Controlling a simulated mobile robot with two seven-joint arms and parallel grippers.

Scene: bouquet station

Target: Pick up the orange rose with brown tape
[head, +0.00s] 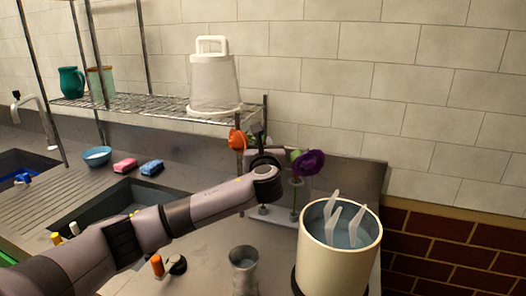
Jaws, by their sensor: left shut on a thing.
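The orange rose (237,138) shows in the head view just left of my left gripper (258,137), head up and upright. My left arm reaches in from the left, and the gripper at its far end points away from me. It is shut on the rose's stem, but the arm's end hides most of the grip. Brown tape on the stem is too small to make out. My right gripper is not in view.
A purple flower (308,163) stands in a rack (270,216) right of my gripper. A cream bucket (338,258) with water and a grey vase (243,270) stand nearer. A wire shelf (150,104) with a white container (214,85) is behind left. Sinks lie at left.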

